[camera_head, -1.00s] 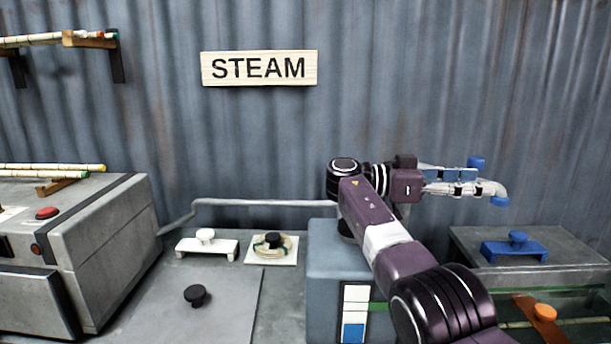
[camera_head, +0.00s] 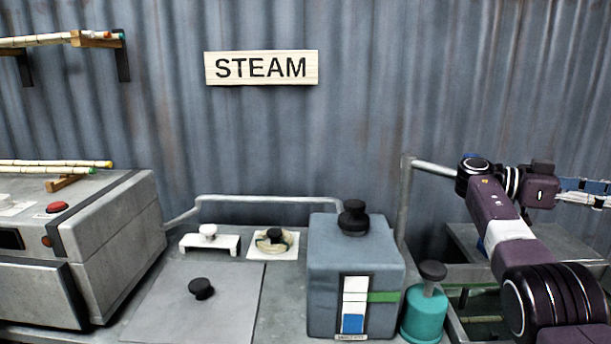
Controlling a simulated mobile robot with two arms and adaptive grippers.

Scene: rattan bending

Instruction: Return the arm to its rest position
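My purple and black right arm comes in at the lower right and reaches up and away to the right. Its gripper (camera_head: 588,192) is at the right edge of the head view, above the grey sink-like bench on the right. Only the blue and silver base of the gripper shows. The fingertips are cut off by the frame edge, so I cannot see whether they are open or hold anything. My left arm and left gripper are not in view.
Left of my arm stand a blue-grey box (camera_head: 330,262) with a black knob and a teal bottle (camera_head: 425,313). A metal rail (camera_head: 270,199) runs behind the bench. A grey machine (camera_head: 110,235) bears rods at left. A STEAM sign (camera_head: 261,68) hangs on the wall.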

